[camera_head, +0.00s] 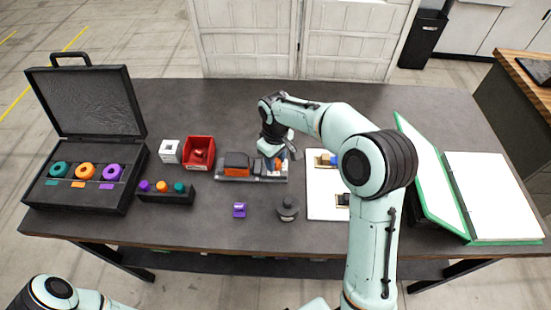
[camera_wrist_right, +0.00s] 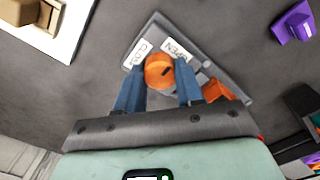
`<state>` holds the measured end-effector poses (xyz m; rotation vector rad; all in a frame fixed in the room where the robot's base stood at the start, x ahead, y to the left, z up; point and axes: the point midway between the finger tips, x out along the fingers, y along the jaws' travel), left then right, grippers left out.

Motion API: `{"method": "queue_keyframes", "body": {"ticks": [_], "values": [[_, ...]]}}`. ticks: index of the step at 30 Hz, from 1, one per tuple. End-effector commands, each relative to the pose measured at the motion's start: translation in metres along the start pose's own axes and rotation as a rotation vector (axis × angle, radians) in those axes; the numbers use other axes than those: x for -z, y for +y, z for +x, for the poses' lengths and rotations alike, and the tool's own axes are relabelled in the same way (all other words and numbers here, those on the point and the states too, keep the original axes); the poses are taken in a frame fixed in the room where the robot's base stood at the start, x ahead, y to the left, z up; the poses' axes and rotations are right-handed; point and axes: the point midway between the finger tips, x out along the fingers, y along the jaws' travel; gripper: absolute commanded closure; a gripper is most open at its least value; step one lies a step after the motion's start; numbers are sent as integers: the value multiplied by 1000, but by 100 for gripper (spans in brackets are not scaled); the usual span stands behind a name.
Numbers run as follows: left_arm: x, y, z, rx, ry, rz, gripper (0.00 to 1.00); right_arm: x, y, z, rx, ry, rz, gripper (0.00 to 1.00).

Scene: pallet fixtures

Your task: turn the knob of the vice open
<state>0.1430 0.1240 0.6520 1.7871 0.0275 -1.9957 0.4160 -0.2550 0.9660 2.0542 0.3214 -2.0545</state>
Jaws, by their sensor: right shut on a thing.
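The vice (camera_head: 240,174) sits near the middle of the table, a grey base with a dark block and orange parts. Its round orange knob (camera_wrist_right: 157,71) shows in the right wrist view, with a short dark mark on its face. White plates reading CLOSE (camera_wrist_right: 139,52) and OPEN (camera_wrist_right: 177,51) lie just beyond the knob. My right gripper (camera_head: 279,161) is down at the vice's right end; in the wrist view its two blue fingers (camera_wrist_right: 159,78) are shut on the knob, one on each side. My left arm shows at the bottom left, its gripper out of view.
A red bin (camera_head: 198,153) and white block (camera_head: 170,151) stand left of the vice. A purple piece (camera_head: 239,210) and dark round object (camera_head: 288,208) lie in front. A white board (camera_head: 326,206) and green binder (camera_head: 430,190) are right; an open black case (camera_head: 85,185) is far left.

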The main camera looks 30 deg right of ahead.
Motion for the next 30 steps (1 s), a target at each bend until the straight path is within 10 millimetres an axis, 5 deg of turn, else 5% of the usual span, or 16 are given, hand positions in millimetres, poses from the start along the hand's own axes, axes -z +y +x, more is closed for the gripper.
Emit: {"method": "queue_keyframes", "body": {"ticks": [22,23,25,30], "values": [[0,0,0,0,0,0,100,0,0,0,0,2,93,94],[0,0,0,0,0,0,100,0,0,0,0,2,92,60],[0,0,0,0,0,0,100,0,0,0,0,2,92,37],[0,0,0,0,0,0,100,0,0,0,0,1,91,37]]}}
